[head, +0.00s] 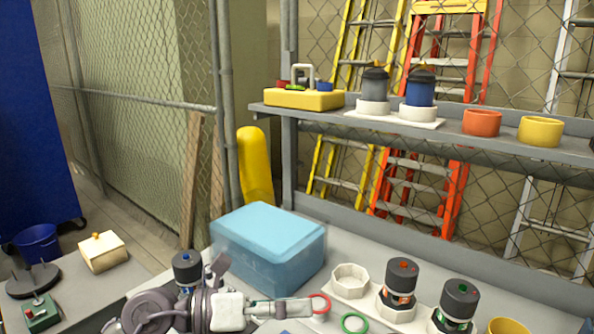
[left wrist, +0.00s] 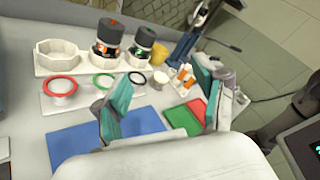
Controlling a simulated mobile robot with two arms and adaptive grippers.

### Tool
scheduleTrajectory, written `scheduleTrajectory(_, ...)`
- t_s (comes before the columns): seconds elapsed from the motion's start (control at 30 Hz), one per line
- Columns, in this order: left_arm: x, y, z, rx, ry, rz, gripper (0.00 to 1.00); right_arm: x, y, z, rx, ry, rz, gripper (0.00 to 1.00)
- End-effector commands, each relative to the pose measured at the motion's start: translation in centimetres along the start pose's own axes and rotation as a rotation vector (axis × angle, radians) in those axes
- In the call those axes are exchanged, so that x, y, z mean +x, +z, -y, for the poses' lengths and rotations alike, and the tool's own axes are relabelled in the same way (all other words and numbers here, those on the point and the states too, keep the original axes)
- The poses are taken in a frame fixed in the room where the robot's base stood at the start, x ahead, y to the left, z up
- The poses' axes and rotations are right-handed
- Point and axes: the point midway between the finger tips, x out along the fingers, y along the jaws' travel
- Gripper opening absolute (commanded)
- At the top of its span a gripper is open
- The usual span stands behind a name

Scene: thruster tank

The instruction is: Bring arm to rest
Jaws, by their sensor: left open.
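My left arm comes in from the lower left of the head view. My left gripper (head: 300,316) is low over the worktop, in front of the blue translucent box (head: 268,248). In the left wrist view my left gripper (left wrist: 168,98) has its two teal-padded fingers wide apart, with nothing held between them. Below and beyond the fingers lie a blue mat (left wrist: 78,138) and a red-and-green tray (left wrist: 186,118). My right gripper does not show in either view.
Dark canisters with orange (head: 402,277) and green (head: 459,300) marks stand in white holders beside an empty octagonal holder (head: 350,281). A red ring (left wrist: 60,87) and a green ring (head: 354,323) lie in front. A grey shelf (head: 455,133) with canisters and cups runs above.

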Motion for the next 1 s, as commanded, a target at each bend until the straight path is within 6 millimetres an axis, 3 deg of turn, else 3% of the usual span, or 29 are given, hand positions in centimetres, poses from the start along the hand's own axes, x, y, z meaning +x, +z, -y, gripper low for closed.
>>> scheduleTrajectory(0.03, 0.1, 0.9, 1.9, -0.104, -0.106, 0.143, 0.71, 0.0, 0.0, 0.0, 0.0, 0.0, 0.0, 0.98)
scheduleTrajectory(0.1, -1.1, 3.1, 3.5, -0.266, -0.228, 0.363, 0.71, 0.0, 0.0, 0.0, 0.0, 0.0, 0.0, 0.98)
scheduleTrajectory(0.17, -3.0, 4.8, 3.5, -0.423, -0.302, 0.554, 0.71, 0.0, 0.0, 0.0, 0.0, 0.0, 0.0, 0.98)
scheduleTrajectory(0.27, -7.3, 6.3, 0.9, -0.713, -0.365, 0.874, 0.71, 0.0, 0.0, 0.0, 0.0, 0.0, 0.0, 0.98)
scheduleTrajectory(0.37, -11.9, 4.6, -4.1, -1.032, -0.344, 1.179, 0.71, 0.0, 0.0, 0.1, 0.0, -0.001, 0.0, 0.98)
scheduleTrajectory(0.47, -15.5, 0.1, -9.2, -1.338, -0.25, 1.432, 0.71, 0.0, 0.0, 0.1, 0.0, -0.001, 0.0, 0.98)
scheduleTrajectory(0.5, -16.5, -2.3, -10.8, -1.45, -0.2, 1.515, 0.71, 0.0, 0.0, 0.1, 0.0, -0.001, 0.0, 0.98)
scheduleTrajectory(0.63, -18.8, -11.2, -14.3, -1.789, 0.015, 1.726, 0.71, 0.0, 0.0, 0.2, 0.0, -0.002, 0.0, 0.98)
scheduleTrajectory(0.7, -19.4, -15.7, -14.9, -1.937, 0.138, 1.799, 0.71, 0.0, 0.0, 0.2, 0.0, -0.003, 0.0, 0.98)
scheduleTrajectory(0.8, -19.7, -20.9, -14.7, -2.102, 0.295, 1.861, 0.71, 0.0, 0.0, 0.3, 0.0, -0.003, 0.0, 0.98)
scheduleTrajectory(1.0, -19.9, -28.4, -12.8, -2.332, 0.565, 1.907, 0.71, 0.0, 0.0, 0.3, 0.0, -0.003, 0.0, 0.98)
